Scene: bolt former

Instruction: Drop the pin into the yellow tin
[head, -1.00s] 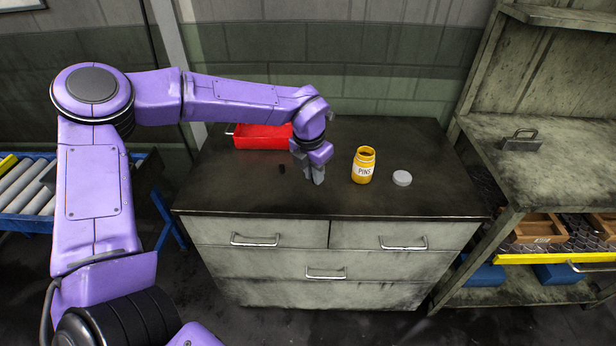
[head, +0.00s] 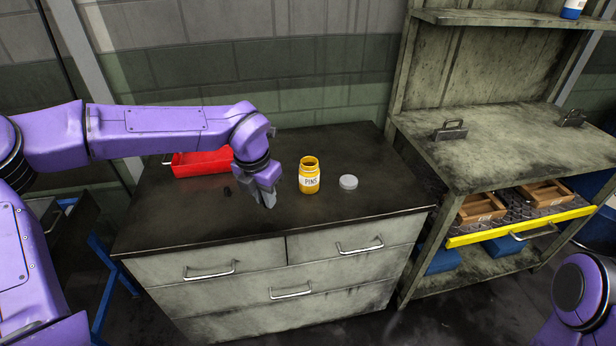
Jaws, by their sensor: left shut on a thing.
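The yellow tin (head: 309,177), labelled "PINS", stands upright and open on the dark top of the drawer cabinet. Its grey round lid (head: 348,182) lies flat just right of it. My left gripper (head: 268,202) points down just left of and slightly in front of the tin, apart from it. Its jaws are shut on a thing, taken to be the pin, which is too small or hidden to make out. My right gripper is out of view; only a part of my right arm shows at the lower right.
A red tray (head: 203,163) sits at the cabinet top's back left. A small dark object (head: 227,191) lies left of my gripper. The cabinet top's (head: 340,215) front right is clear. A metal workbench (head: 490,150) with wooden trays below stands at the right.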

